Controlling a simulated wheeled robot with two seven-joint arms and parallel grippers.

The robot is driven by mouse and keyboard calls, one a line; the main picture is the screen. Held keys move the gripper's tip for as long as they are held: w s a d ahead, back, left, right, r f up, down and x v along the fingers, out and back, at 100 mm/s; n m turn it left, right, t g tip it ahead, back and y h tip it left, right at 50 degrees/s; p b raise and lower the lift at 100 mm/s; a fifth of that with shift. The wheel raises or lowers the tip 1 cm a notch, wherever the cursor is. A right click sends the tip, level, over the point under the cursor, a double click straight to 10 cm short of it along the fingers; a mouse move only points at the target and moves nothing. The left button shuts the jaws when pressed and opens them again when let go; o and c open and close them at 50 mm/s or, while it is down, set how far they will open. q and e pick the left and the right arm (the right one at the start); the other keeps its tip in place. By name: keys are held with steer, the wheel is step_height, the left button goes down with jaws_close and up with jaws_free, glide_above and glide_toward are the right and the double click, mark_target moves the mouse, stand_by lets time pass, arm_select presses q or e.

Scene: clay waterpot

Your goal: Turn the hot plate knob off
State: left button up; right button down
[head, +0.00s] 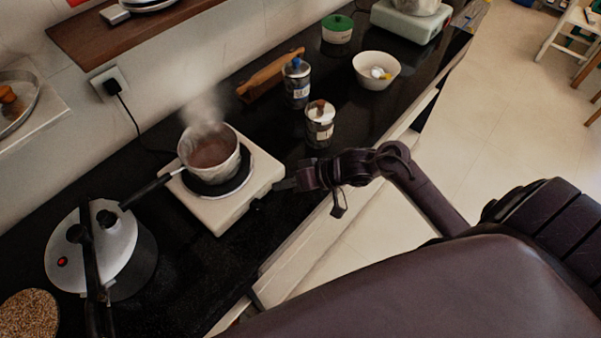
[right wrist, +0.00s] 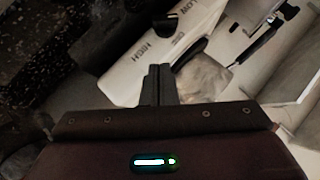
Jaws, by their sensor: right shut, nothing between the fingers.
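The white hot plate (head: 212,212) stands on the black counter with a saucepan (head: 212,160) of steaming brown liquid on its burner. Its dark knob (head: 257,205) shows small on the front side. In the right wrist view, the white front panel (right wrist: 115,75) carries lettering including HIGH and LOW, with the dark knob (right wrist: 167,22) beside it. My right gripper (head: 283,186) is at the hot plate's right front corner. In the wrist view its fingers (right wrist: 160,70) are shut and empty, below the lettering and apart from the knob. Whether the fingertips touch the panel is unclear. My left gripper is out of view.
A pressure cooker (head: 120,250) stands left of the hot plate, and the pan handle (head: 145,192) points toward it.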

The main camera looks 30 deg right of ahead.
mark_target(259, 202)
steer(key=a+f, duration=0.3)
steer(key=shift+w+p, duration=0.1)
steer(key=shift+p, duration=0.2)
steer(key=shift+a+f, duration=0.35)
steer(key=shift+f, duration=0.1)
